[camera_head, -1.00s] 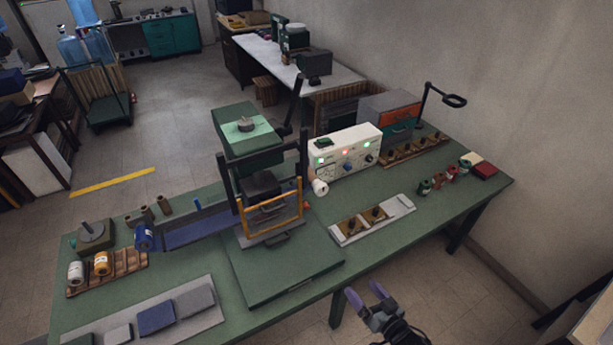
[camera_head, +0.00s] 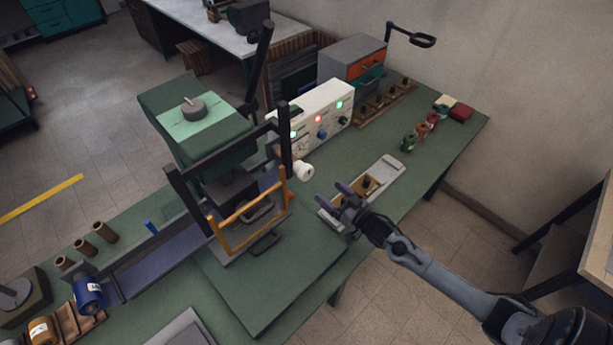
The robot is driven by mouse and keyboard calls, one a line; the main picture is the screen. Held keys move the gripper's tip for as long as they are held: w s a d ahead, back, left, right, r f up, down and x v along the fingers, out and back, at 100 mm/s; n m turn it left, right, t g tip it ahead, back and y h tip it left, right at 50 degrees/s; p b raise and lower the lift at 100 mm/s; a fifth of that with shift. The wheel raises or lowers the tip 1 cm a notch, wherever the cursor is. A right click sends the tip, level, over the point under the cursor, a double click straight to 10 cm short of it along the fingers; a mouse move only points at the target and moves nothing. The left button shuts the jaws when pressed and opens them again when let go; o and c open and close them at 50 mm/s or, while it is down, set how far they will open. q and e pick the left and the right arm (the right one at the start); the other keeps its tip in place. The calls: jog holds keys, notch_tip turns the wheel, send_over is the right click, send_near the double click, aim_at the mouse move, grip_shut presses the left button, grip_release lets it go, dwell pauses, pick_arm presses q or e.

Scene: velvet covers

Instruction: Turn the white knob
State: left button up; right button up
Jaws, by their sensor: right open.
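The white knob (camera_head: 303,171) sticks out at the right side of the green-topped press (camera_head: 196,122), in front of the white control box. My right gripper (camera_head: 349,187) is open and empty, to the right of and a little below the knob in the picture. Its purple-tipped fingers overlap the small light plate with brass blocks (camera_head: 384,172) in the picture. A clear gap shows between fingers and knob. My left gripper is not in view.
The white control box (camera_head: 318,112) with lit lamps stands behind the knob. An orange guard frame (camera_head: 238,224) stands at the press front. Small spools (camera_head: 421,132) sit farther right. Green bench surface (camera_head: 350,148) is free behind the light plate.

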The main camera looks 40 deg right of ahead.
aim_at(309, 175)
jog(key=w, duration=0.7)
jog(key=w+a, duration=0.1)
jog(key=w, duration=0.3)
jog(key=shift+w+r, duration=0.1)
jog(key=shift+r, duration=0.1)
jog(key=shift+c, duration=0.3)
jog(key=c, duration=1)
